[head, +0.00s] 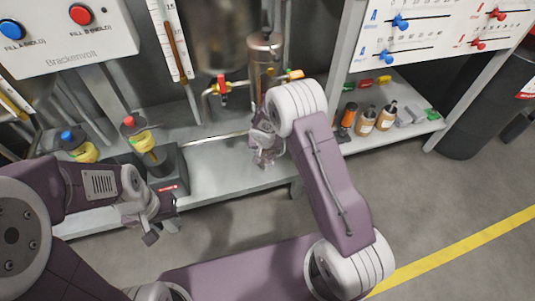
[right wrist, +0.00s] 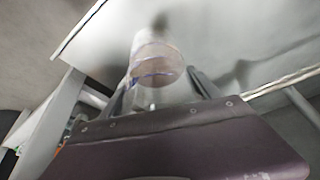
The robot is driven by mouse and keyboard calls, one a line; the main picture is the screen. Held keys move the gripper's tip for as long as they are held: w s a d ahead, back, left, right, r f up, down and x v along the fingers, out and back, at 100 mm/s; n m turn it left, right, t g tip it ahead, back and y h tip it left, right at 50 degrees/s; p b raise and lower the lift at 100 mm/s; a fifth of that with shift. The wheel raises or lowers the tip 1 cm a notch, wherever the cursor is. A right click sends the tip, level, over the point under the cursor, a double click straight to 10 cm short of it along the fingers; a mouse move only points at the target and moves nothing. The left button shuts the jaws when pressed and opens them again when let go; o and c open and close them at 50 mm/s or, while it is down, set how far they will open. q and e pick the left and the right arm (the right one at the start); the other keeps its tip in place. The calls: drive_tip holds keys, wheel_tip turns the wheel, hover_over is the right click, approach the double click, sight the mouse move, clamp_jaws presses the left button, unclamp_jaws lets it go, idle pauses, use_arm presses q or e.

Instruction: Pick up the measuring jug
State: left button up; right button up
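The measuring jug (right wrist: 157,62) is a clear cylinder with blue lines in the right wrist view. It lies between the two fingers of my right gripper (right wrist: 162,80), one on each side. Whether the fingers press on it or are just apart from it is unclear. In the head view my right gripper (head: 264,150) is over the front of the steel bench, and I cannot make out the jug there. My left gripper (head: 160,229) is empty, fingers apart, in front of the bench's left part.
Brown bottles (head: 386,115) stand at the right. A control box (head: 65,35) hangs at upper left. A dark bin (head: 485,105) stands right.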

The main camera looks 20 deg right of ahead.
drive_tip(key=c, duration=1)
drive_tip(key=shift+s+r, duration=0.1)
drive_tip(key=shift+s+a+r, duration=0.2)
drive_tip(key=shift+s+r, duration=0.15)
drive_tip(key=shift+r, duration=0.05)
drive_tip(key=shift+s+a+r+b, duration=0.25)
drive_tip(key=shift+s+a+r, duration=0.7)
drive_tip(key=shift+s, duration=1.1)
drive_tip(key=shift+s+a+r+b, duration=0.25)
drive_tip(key=shift+s+a+r, duration=0.25)
drive_tip(key=shift+s+r, duration=1.2)
drive_tip(key=shift+s+a+r+b, duration=0.25)
drive_tip(key=shift+s+a+r, duration=0.55)
drive_tip(key=shift+s, duration=1.55)
